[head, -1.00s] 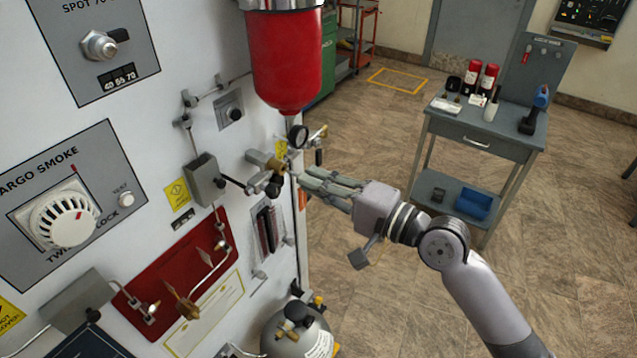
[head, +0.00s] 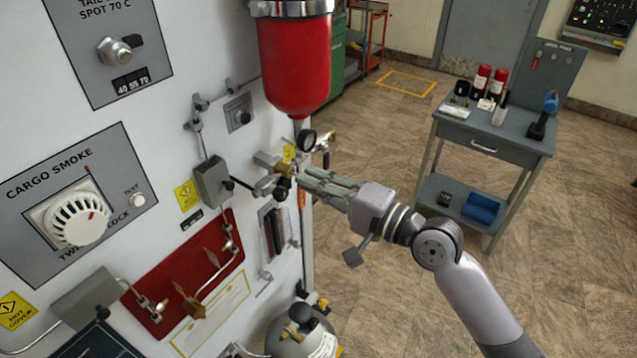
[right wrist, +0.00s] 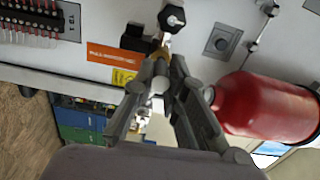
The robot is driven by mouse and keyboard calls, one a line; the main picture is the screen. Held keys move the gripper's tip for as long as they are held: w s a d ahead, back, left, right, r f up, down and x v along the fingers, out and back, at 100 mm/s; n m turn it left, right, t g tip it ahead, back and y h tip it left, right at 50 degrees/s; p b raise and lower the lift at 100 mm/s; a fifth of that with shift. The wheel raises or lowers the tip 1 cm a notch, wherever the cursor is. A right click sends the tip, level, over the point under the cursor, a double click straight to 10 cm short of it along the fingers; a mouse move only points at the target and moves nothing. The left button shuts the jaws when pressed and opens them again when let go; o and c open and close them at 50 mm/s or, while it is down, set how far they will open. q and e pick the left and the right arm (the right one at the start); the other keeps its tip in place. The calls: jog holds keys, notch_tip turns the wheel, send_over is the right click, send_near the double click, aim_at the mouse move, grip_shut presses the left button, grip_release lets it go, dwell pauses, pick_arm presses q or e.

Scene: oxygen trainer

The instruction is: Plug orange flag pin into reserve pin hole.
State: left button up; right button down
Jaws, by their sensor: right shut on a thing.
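My right gripper (head: 299,177) is shut at the brass valve fittings (head: 270,165) below the red bottle. In the right wrist view the fingertips (right wrist: 161,68) close together just under a brass fitting (right wrist: 160,49) with a black knob. The orange flag (right wrist: 114,65) of the pin shows beside the fingertips, and a sliver of the orange flag (head: 302,194) shows below them in the head view. The pin's shaft is hidden by the fingers. I cannot make out the reserve pin hole or whether the pin touches it. My left gripper is not in view.
The red bottle (head: 296,62) and a pressure gauge (head: 307,141) are close above my right gripper. A grey box with a black lever (head: 212,183) is to its left. A grey cylinder (head: 300,335) stands below. A tool cart (head: 483,142) is at right, with open floor between.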

jog(key=shift+x, duration=0.95)
jog(key=c, duration=1.5)
grip_release()
jog(key=shift+c, duration=0.2)
jog(key=shift+s+d, duration=0.1)
jog(key=shift+s+d, duration=0.1)
jog(key=shift+d, duration=0.1)
jog(key=v, duration=1.1)
jog(key=shift+s+d, duration=0.1)
jog(key=shift+s, duration=0.05)
